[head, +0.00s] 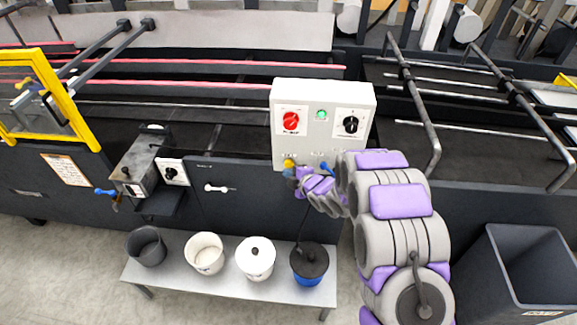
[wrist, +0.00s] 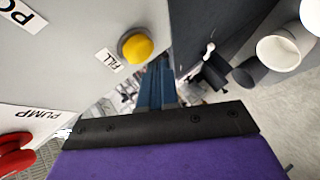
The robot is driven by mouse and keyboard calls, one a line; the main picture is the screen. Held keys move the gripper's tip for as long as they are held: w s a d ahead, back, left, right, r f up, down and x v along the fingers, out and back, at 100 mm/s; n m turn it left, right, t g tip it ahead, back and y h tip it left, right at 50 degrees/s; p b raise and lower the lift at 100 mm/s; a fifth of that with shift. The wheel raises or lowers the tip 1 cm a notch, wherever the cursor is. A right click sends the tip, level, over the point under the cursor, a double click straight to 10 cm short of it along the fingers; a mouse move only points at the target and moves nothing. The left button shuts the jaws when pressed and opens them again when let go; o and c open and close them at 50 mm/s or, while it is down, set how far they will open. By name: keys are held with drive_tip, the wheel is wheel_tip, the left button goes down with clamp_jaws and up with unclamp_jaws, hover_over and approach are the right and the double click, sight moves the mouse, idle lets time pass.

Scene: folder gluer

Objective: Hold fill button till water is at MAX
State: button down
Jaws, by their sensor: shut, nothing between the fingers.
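The yellow fill button (wrist: 137,49), labelled FILL, sticks out of the white control box (head: 322,95) in a dark round collar. It also shows at the box's lower left corner in the head view (head: 289,162). My gripper (wrist: 158,75) is shut and empty, its blue fingers just beside and below the button in the wrist view. In the head view my gripper (head: 291,176) is at the box's lower edge, close to the button. I cannot tell whether it touches. No water level or MAX mark is readable in either view.
The box also carries a red knob (head: 291,121), a green button (head: 322,115) and a black knob (head: 351,124). A bench (head: 222,285) with several buckets stands below. A metal unit (head: 140,172) is at left, a grey bin (head: 522,270) at right.

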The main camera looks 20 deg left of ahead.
drive_tip(key=shift+w+r, duration=0.1)
drive_tip(key=shift+w, duration=0.2)
drive_tip(key=shift+w+a+p, duration=0.15)
drive_tip(key=shift+w+p, duration=0.15)
drive_tip(key=shift+w, duration=0.2)
idle(7.2)
